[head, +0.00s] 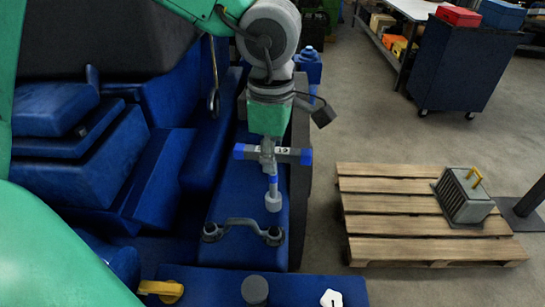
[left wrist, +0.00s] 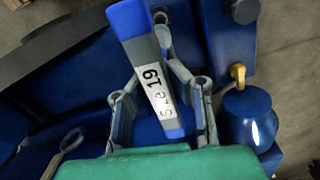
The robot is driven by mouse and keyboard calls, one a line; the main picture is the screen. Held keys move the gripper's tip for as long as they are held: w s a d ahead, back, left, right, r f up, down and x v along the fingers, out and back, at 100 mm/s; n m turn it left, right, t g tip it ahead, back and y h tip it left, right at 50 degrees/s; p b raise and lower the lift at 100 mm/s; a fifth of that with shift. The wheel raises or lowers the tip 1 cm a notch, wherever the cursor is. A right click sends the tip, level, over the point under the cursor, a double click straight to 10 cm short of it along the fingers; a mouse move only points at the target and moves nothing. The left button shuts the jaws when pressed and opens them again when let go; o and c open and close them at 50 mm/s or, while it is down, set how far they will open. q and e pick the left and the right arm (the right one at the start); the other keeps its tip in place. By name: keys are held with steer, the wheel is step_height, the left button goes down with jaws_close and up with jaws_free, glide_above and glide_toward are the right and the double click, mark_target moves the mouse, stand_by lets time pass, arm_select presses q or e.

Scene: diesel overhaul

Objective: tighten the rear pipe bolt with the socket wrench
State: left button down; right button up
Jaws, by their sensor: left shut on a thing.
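A small gap shows between socket and pipe end in the head view. The pipe has a bolt at its left end (head: 210,232) and another at its right end (head: 273,236). In the left wrist view the wrench handle (left wrist: 150,75) sits between the fingers; its socket is hidden. My right gripper is not in view.
The pipe sits on a blue engine block (head: 245,180). A hanging hook (head: 213,100) is left of my arm. A wooden pallet (head: 400,205) with a grey box (head: 464,200) lies to the right. In front are a yellow handle (head: 162,290) and a grey cylinder (head: 254,289).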

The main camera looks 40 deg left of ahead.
arm_select(q)
steer(key=s+d, duration=0.3)
steer(key=s, duration=0.3)
steer(key=shift+d, duration=0.4)
